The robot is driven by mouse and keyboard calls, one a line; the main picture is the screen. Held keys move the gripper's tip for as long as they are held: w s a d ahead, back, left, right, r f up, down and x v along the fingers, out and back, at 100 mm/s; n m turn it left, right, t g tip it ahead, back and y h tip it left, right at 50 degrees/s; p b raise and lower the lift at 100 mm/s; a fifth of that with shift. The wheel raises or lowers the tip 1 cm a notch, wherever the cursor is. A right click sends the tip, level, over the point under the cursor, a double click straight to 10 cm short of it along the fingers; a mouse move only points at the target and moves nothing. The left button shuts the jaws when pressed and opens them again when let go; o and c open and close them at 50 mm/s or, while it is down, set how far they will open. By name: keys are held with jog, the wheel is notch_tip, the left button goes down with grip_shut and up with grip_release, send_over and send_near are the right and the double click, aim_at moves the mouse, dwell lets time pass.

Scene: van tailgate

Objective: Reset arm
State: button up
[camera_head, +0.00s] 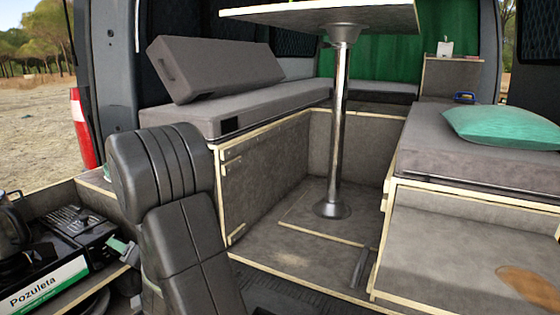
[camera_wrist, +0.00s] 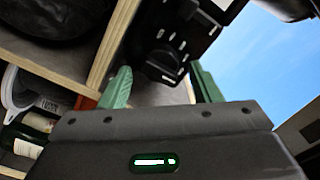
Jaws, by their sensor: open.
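My gripper (camera_wrist: 163,90) is open in the wrist view, its two green fingers apart with nothing held between them. Beyond the fingers is a black case with slots (camera_wrist: 172,42). In the head view my dark grey arm stands at the lower left, and a green part of the gripper (camera_head: 122,246) shows beside it, near the black case (camera_head: 75,228). The rest of the gripper is hidden behind my arm.
A Pozuleta box (camera_head: 45,288) sits in the wooden shelving at left. A table on a metal post (camera_head: 340,120) stands mid-van between grey benches. A green pillow (camera_head: 500,128) lies on the right bench. Bottles (camera_wrist: 35,125) show in the wrist view. The floor (camera_head: 290,252) is clear.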

jog(key=n+p, duration=0.4)
jog(key=n, duration=0.1)
jog(key=n+p, duration=0.5)
jog(key=n, duration=0.1)
jog(key=shift+s+a+r+n, duration=0.1)
jog(key=shift+s+n, duration=0.1)
jog(key=shift+n, duration=0.1)
dwell(0.6)
